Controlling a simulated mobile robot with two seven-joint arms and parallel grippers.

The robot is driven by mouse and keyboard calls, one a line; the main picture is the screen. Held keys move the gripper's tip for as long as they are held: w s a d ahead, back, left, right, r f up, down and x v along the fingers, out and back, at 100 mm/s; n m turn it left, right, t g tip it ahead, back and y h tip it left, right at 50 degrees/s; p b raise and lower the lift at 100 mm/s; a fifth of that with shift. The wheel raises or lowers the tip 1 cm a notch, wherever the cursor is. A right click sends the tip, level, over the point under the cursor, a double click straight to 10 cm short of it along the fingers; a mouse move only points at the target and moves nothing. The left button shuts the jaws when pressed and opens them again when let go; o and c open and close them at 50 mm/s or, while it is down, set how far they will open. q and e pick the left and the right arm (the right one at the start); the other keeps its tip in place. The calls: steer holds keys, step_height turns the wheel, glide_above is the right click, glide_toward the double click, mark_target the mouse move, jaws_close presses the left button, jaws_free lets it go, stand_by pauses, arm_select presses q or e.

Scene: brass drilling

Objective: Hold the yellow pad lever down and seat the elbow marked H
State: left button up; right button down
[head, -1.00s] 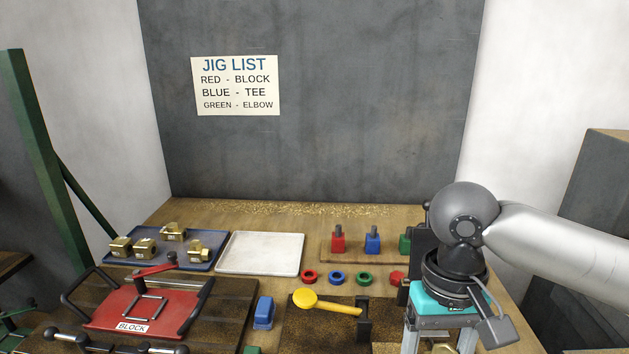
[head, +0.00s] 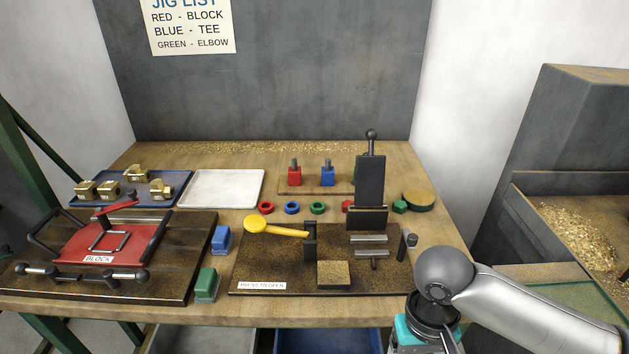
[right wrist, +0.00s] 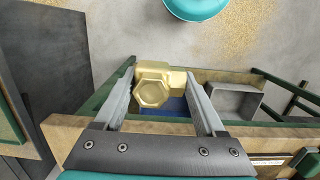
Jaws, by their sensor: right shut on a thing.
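The yellow pad lever (head: 283,231) lies across the left part of a dark fixture plate (head: 245,268), its round pad at the left end and a black post at its right. A black upright plate (head: 370,182) with a ball-topped handle stands behind the plate's right part, with grey rails (head: 368,240) in front of it. My right gripper (right wrist: 160,72) is shut on a brass elbow (right wrist: 152,92), held off the bench near its front edge. No H mark is readable on it. In the head view my right arm is at bottom right and its fingertips are out of frame. My left gripper is not in view.
A blue tray (head: 179,196) holds several brass fittings at back left. An empty white tray (head: 225,189) is beside it. The red BLOCK jig (head: 75,243) stands left. Blue (head: 221,239) and green (head: 206,284) blocks sit between the fixtures. Coloured rings lie behind the lever.

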steer(key=shift+w+r, duration=0.1)
steer(key=shift+r, duration=0.05)
steer(key=w+n+p, duration=0.1)
steer(key=r+n+p, duration=0.1)
steer(key=shift+w+a+n, duration=0.1)
steer(key=shift+w+n, duration=0.2)
steer(key=shift+w, duration=0.1)
steer(key=w+a+r+n+t, duration=0.1)
steer(key=w+r+n, duration=0.3)
steer(key=w+n, duration=1.1)
steer(key=w+a+r+n+t, duration=0.15)
steer(key=w+r+n, duration=0.25)
steer(key=w+n, duration=1.05)
steer(key=shift+s+d+f+n+b, duration=0.1)
steer(key=shift+s+f+n+b, duration=0.55)
steer(key=shift+f, duration=0.25)
steer(key=shift+s+d+f+n+b, duration=0.1)
steer(key=shift+s+f+n+b, duration=0.5)
steer(key=shift+f, duration=0.3)
steer(key=shift+s+f+n+b, duration=0.55)
steer(key=shift+s+f+n, duration=0.15)
steer(key=shift+f, duration=0.2)
